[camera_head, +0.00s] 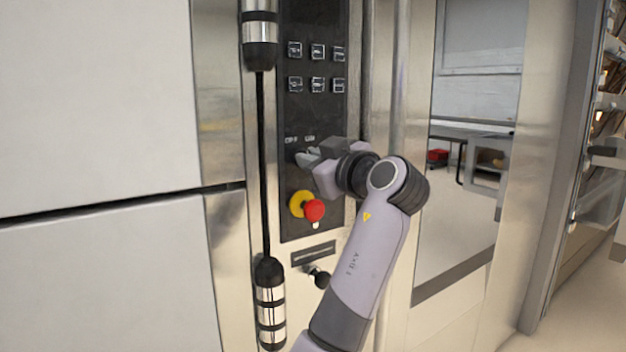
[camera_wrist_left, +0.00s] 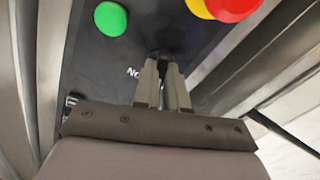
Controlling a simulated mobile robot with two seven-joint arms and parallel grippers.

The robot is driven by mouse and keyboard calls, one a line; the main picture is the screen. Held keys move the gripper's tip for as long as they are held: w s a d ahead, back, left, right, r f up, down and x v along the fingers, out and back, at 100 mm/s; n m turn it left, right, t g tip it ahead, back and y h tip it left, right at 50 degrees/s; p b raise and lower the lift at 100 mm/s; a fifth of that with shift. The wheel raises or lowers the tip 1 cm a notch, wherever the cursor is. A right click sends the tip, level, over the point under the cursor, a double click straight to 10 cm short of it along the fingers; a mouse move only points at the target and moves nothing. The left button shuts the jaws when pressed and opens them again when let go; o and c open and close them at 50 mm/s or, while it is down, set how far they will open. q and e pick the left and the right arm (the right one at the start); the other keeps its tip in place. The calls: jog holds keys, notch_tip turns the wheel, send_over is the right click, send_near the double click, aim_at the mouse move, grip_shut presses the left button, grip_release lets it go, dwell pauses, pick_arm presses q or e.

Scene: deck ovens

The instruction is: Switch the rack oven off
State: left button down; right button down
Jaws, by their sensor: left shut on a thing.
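The rack oven's black control panel (camera_head: 297,112) stands upright in the middle of the head view. My left gripper (camera_head: 304,158) is at the panel, below the rows of square buttons and above the red emergency button (camera_head: 314,210) with its yellow surround. In the left wrist view, my left gripper's fingers (camera_wrist_left: 164,70) are close together, shut on a small dark switch knob (camera_wrist_left: 159,54) beside a partly hidden white label. The fingers cover most of the knob, so its setting cannot be told. My right gripper is not in view.
A green button (camera_wrist_left: 111,18) is close to the fingers in the left wrist view. A long vertical handle (camera_head: 262,170) stands left of the panel. Right of the panel is a door with a glass window (camera_head: 465,190). Open floor (camera_head: 560,320) shows at the lower right.

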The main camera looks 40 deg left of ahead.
pick_arm(q)
jog(key=shift+n+b, duration=0.7)
jog(key=shift+n, duration=0.2)
jog(key=c, duration=1.2)
grip_release()
jog(key=shift+s+d, duration=0.1)
jog(key=v, duration=0.7)
